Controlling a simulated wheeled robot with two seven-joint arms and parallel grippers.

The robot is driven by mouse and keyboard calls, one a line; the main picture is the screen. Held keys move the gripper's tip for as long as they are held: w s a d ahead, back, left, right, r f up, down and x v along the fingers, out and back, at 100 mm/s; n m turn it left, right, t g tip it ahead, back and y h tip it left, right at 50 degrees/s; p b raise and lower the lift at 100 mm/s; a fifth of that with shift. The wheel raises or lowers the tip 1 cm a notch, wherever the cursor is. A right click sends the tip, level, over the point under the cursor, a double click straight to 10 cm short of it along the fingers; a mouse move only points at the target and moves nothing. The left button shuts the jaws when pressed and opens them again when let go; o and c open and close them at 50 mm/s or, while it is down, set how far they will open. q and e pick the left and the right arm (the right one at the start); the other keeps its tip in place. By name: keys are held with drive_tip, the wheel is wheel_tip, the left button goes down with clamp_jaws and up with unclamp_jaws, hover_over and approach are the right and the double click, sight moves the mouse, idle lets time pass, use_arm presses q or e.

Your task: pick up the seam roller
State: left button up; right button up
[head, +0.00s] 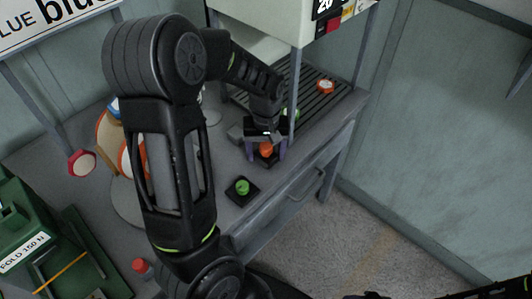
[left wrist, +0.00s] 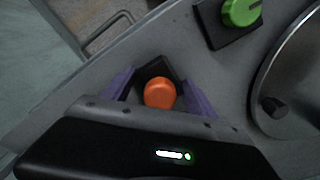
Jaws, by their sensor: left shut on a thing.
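The seam roller shows as a rounded orange end (head: 266,148) over a dark part, at the front edge of the grey bench. My left gripper (head: 268,154) points down and is shut on it. In the left wrist view the orange end (left wrist: 160,93) sits between the two purple fingers of the left gripper (left wrist: 158,80), with a black part behind it. I cannot tell whether it touches the bench. A dark piece of my right arm shows at the bottom right of the head view, too cut off to read its jaws.
A green knob on a black square base (head: 243,187) stands nearby on the bench (head: 215,160). A slatted tray (head: 338,97) with an orange-and-white piece (head: 325,86) lies behind, beside a grey post (head: 295,90). A green machine (head: 35,235) stands at left.

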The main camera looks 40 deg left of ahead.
sight(266, 146)
use_arm(q)
drive_tip(key=c, duration=1)
wheel_tip(266, 146, up, 10)
drive_tip(key=shift+r, duration=0.1)
idle(0.9)
